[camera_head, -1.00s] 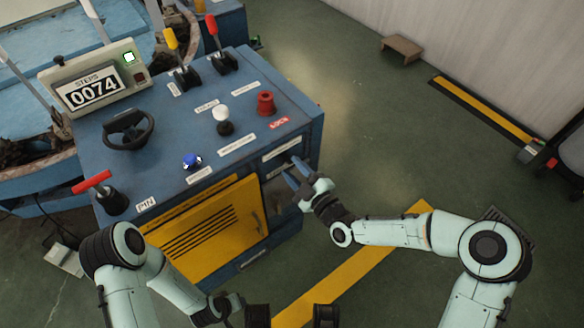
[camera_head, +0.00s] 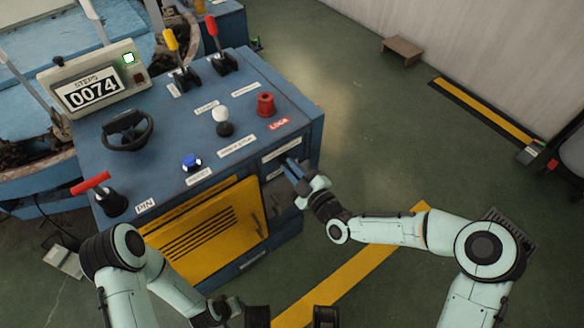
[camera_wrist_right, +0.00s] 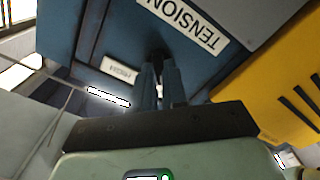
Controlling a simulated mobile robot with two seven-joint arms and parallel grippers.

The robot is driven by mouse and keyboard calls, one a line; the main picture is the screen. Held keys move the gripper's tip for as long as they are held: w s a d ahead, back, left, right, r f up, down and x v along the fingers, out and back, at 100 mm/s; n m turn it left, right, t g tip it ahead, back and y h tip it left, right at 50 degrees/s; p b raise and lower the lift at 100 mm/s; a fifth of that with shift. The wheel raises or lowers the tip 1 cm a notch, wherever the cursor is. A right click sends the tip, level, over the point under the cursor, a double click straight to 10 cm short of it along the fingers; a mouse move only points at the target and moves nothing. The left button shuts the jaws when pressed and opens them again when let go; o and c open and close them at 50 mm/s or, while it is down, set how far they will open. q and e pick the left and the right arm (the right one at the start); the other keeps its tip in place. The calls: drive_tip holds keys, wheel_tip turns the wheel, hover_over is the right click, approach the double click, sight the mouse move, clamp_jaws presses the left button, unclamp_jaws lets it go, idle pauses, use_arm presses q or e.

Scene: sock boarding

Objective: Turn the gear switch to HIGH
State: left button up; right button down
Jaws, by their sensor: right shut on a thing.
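My right gripper (camera_head: 296,172) is at the right part of the console's front face, with its blue fingers pointing at the panel. In the right wrist view, the gripper (camera_wrist_right: 163,84) is shut on a small dark knob or lever (camera_wrist_right: 158,58). It sits beside a white label reading TENSION (camera_wrist_right: 185,22). The fingers hide much of the knob, so its setting cannot be read.
The blue console (camera_head: 175,125) carries a blue button (camera_head: 191,162), a white-topped knob (camera_head: 221,115), a red knob (camera_head: 265,103), a black wheel (camera_head: 128,129) and several levers. A yellow vented door (camera_head: 208,228) is left of the right gripper.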

use_arm(q)
drive_tip(key=shift+w+r, duration=0.3)
drive_tip(key=shift+w, duration=0.05)
use_arm(e)
drive_tip(key=shift+d+m, duration=0.1)
drive_tip(key=shift+m, duration=8.6)
drive_tip(key=shift+f, duration=0.1)
drive_tip(key=c, duration=1.2)
unclamp_jaws()
drive_tip(key=shift+o, duration=0.2)
use_arm(q)
drive_tip(key=shift+r, duration=0.1)
